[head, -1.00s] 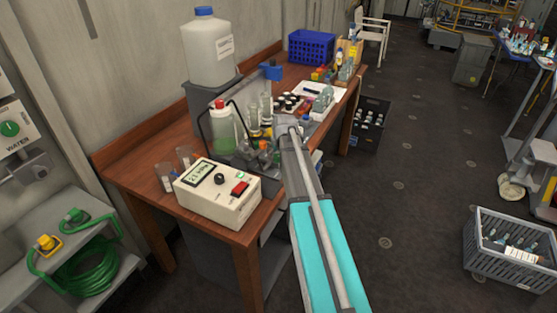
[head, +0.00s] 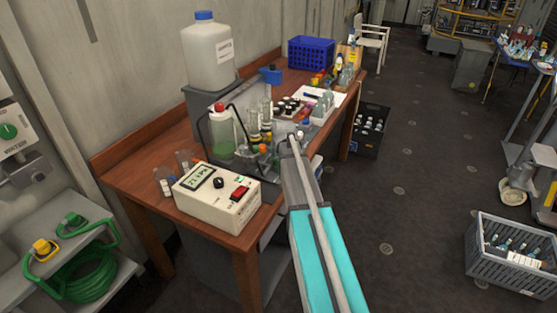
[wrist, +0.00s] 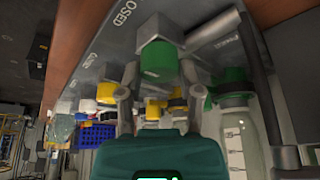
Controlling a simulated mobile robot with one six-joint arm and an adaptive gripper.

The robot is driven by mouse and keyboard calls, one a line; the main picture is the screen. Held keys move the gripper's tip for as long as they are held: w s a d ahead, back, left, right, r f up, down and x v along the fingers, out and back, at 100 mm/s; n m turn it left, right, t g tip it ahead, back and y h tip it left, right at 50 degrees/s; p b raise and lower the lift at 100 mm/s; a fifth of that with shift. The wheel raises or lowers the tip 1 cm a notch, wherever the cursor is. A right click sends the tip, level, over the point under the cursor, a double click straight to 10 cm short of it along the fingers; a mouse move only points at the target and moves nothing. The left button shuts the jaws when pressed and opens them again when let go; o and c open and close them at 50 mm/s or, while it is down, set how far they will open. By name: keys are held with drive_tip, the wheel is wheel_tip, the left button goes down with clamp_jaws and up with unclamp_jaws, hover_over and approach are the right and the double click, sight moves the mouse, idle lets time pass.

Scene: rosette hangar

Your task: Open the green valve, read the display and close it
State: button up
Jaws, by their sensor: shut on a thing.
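The green valve (wrist: 160,60) is a short green cylinder on a grey fitting in the wrist view. My gripper (wrist: 161,80) has its two fingers on either side of it and is shut on it. The letters "OSED" show on the grey panel above. The cream meter box (head: 215,197) stands at the near end of the wooden bench in the head view. Its display (head: 200,177) is lit pale green with dark characters too small to read surely. In the head view my arm hides the valve and most of my gripper.
A bottle with green liquid (head: 220,135) and glassware crowd the bench (head: 140,185) beside my arm. A white jug (head: 208,55) stands behind. A blue crate (head: 311,52) is at the far end. Open floor lies to the right, with a grey crate (head: 510,260).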

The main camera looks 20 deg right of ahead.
drive_tip(key=shift+c, duration=1)
drive_tip(key=shift+d, duration=0.25)
clamp_jaws()
drive_tip(key=shift+a, duration=0.2)
drive_tip(key=shift+n, duration=0.4)
drive_tip(key=n+y, duration=0.1)
drive_tip(key=n, duration=0.2)
drive_tip(key=shift+y, duration=0.4)
drive_tip(key=n+y, duration=0.1)
drive_tip(key=n, duration=0.3)
drive_tip(key=shift+w+d+g, duration=0.1)
drive_tip(key=shift+g, duration=0.3)
drive_tip(key=n, duration=0.2)
drive_tip(key=n+g+y, duration=0.1)
drive_tip(key=n, duration=0.2)
drive_tip(key=shift+w+n+g+y, duration=0.1)
drive_tip(key=shift+n+g+y, duration=0.2)
drive_tip(key=n, duration=0.2)
drive_tip(key=n+g, duration=0.1)
drive_tip(key=n, duration=0.1)
drive_tip(key=shift+n+g+y, duration=0.3)
